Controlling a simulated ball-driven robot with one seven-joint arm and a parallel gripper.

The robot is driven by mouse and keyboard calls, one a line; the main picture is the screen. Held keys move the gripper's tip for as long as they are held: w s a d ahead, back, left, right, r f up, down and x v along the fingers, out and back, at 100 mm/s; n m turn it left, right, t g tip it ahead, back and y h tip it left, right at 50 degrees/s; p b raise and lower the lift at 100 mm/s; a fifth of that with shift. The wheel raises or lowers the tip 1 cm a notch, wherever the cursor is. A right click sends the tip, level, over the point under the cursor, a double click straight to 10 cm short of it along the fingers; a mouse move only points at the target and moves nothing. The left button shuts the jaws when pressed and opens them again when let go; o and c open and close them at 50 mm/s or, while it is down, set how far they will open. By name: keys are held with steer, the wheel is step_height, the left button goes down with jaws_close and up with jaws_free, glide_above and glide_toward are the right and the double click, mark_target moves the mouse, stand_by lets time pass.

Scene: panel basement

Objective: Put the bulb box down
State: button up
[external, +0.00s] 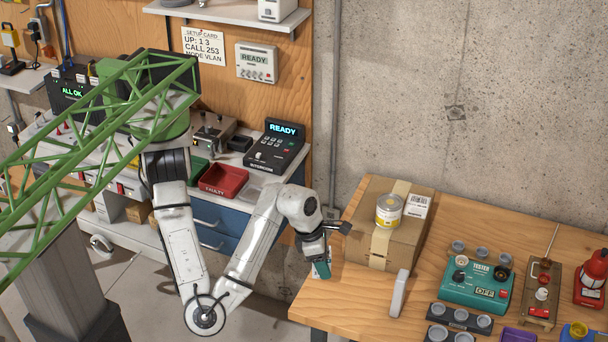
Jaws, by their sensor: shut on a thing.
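My gripper (324,252) points down over the left end of the wooden table (355,305). It is shut on a small teal and white box, the bulb box (322,269). The arm and gripper hide the upper part of the bulb box. It looks upright. I cannot tell whether its bottom touches the tabletop or hangs just above it.
The front left tabletop is clear.

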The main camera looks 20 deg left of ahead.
steer(key=w+d+f, duration=0.2)
steer(key=w+d, duration=0.1)
steer(key=w, duration=0.1)
glide_toward(358, 287)
steer(key=shift+s+d+f, duration=0.15)
steer(key=shift+d+f, duration=0.4)
steer(key=shift+d, duration=0.05)
steer(key=shift+w+d+f, duration=0.35)
steer(key=shift+f, duration=1.85)
steer(key=shift+f, duration=0.15)
steer(key=o, duration=1)
steer(key=shift+r, duration=0.2)
